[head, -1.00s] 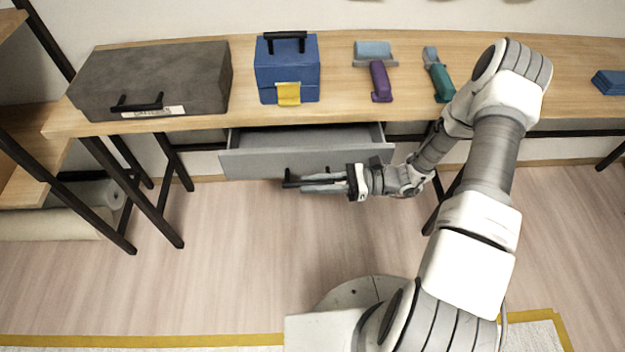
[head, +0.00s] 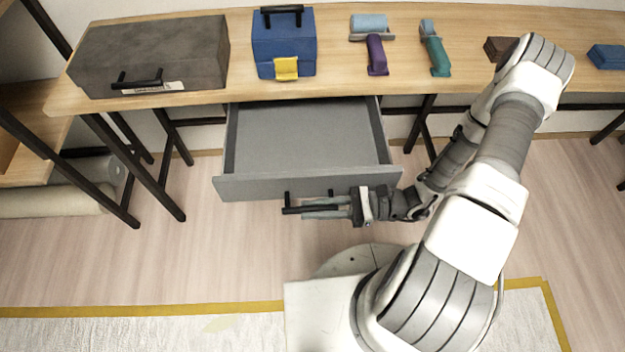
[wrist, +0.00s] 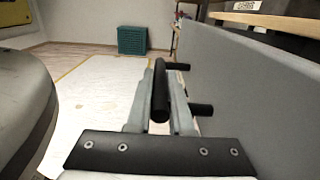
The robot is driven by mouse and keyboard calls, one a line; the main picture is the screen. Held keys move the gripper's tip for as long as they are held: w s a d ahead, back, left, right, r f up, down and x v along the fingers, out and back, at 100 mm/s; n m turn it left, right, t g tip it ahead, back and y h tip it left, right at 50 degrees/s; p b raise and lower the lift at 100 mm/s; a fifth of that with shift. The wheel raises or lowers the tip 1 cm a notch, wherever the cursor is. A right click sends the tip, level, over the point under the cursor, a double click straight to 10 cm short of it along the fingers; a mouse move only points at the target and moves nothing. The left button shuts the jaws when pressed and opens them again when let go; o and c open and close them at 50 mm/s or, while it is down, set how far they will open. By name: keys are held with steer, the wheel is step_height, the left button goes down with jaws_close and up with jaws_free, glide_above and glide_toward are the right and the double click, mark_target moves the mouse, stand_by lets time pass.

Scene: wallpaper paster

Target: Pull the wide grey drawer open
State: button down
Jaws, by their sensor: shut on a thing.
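The wide grey drawer (head: 300,140) hangs under the wooden workbench and stands well open, its inside empty where I can see it. Its grey front panel (head: 250,187) faces me and also fills the right of the wrist view (wrist: 250,90). A black bar handle (wrist: 159,92) stands off the front on two posts. My gripper (head: 318,208) comes from the right, in front of the panel. In the wrist view its two fingers (wrist: 162,100) lie on either side of the handle bar, shut on it.
On the workbench (head: 210,95) are a dark grey case (head: 150,50), a blue toolbox (head: 283,45), a purple-handled tool (head: 376,55), a teal-handled tool (head: 436,52) and blue blocks (head: 607,57). Black table legs (head: 140,170) stand left of the drawer. The floor in front is clear.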

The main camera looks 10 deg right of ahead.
steer(key=shift+s, duration=1.85)
steer(key=c, duration=0.8)
jaws_free()
steer(key=d+p, duration=0.1)
steer(key=d, duration=1.6)
steer(key=shift+s+d+p, duration=0.2)
steer(key=shift+s+p, duration=0.05)
steer(key=shift+p, duration=0.1)
